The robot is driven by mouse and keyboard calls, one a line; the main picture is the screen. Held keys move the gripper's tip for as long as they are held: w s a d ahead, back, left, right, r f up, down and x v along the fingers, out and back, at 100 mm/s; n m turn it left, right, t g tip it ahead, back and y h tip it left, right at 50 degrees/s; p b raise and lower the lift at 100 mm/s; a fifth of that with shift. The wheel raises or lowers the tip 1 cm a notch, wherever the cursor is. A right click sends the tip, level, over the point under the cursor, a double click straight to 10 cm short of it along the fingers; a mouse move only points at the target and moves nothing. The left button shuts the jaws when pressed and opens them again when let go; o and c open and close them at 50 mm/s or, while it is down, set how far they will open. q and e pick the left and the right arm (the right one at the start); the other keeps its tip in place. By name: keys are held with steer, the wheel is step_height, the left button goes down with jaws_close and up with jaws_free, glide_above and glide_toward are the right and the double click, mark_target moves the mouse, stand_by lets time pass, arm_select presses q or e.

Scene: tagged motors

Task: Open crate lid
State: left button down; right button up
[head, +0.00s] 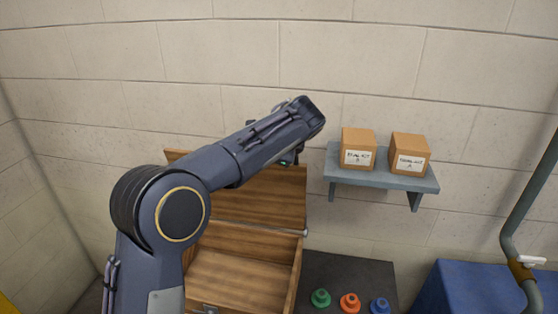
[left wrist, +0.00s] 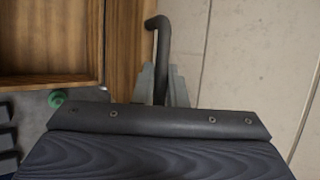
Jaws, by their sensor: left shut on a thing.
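The wooden crate (head: 296,270) stands at lower centre in the head view, its interior showing. Its wooden lid (head: 275,195) stands raised at the crate's back, near the wall. My left arm covers part of the lid and of the crate's left side. In the left wrist view my left gripper (left wrist: 162,88) is shut on a dark bent handle (left wrist: 162,45) beside the wooden lid (left wrist: 123,50). In the head view the left fingers are mostly hidden behind my wrist. My right gripper is in neither view.
A grey wall shelf (head: 380,178) right of the lid holds two labelled cardboard boxes (head: 358,149) (head: 409,153). A dark surface (head: 345,272) right of the crate carries green (head: 320,298), orange (head: 350,302) and blue (head: 380,306) pieces. A blue block (head: 470,285) and pipe (head: 515,220) stand far right.

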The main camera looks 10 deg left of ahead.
arm_select(q)
steer(key=w+g, duration=0.1)
steer(key=w, duration=0.6)
steer(key=shift+r+p, duration=0.2)
steer(key=shift+p, duration=0.2)
steer(key=c, duration=1.5)
jaws_free()
steer(key=shift+f, duration=0.1)
steer(key=shift+s+d, duration=0.1)
steer(key=v, duration=0.8)
steer(key=shift+r, duration=0.25)
